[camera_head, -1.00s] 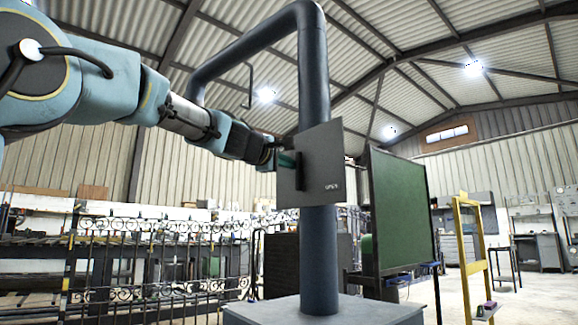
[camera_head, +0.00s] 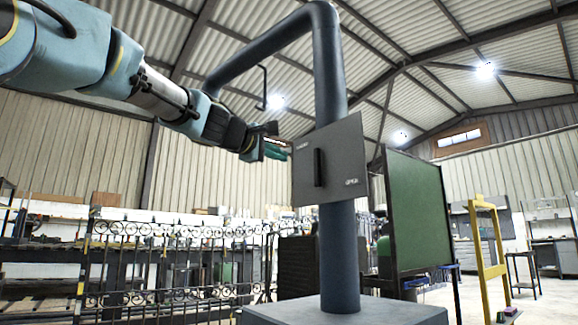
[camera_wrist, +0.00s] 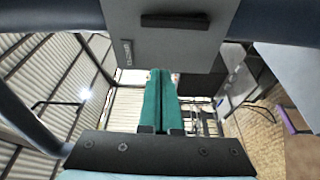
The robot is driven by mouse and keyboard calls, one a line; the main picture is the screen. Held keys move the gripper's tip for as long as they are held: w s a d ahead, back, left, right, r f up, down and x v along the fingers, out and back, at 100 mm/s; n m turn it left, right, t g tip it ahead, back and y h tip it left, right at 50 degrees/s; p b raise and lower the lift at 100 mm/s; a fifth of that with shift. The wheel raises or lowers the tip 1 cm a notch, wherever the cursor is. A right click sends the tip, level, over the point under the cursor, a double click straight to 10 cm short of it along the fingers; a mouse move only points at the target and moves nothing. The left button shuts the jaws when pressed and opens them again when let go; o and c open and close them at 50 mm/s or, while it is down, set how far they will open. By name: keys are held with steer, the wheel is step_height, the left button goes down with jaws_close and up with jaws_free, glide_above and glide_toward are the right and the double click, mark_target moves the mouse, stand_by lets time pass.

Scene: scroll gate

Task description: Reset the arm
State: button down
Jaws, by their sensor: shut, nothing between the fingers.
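My gripper (camera_head: 276,152) is in the head view, left of the grey panel and apart from it. Its green fingers are together and empty; they also show side by side in the wrist view (camera_wrist: 160,98). My arm reaches in from the upper left. The grey square panel (camera_head: 341,130) with a dark vertical handle (camera_head: 319,167) is fixed on a dark blue post. In the wrist view the panel (camera_wrist: 190,52) and its handle (camera_wrist: 175,20) are at the top, beyond the fingertips.
The dark blue post (camera_head: 338,250) stands on a grey base (camera_head: 375,312) and bends left overhead, with a thin hook (camera_head: 263,88) under it. A green board (camera_head: 415,210) and a yellow frame (camera_head: 488,255) stand right. Ornate iron railings (camera_head: 150,262) stand left.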

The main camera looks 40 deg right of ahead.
steer(key=shift+s+a, duration=0.2)
steer(key=shift+a, duration=0.35)
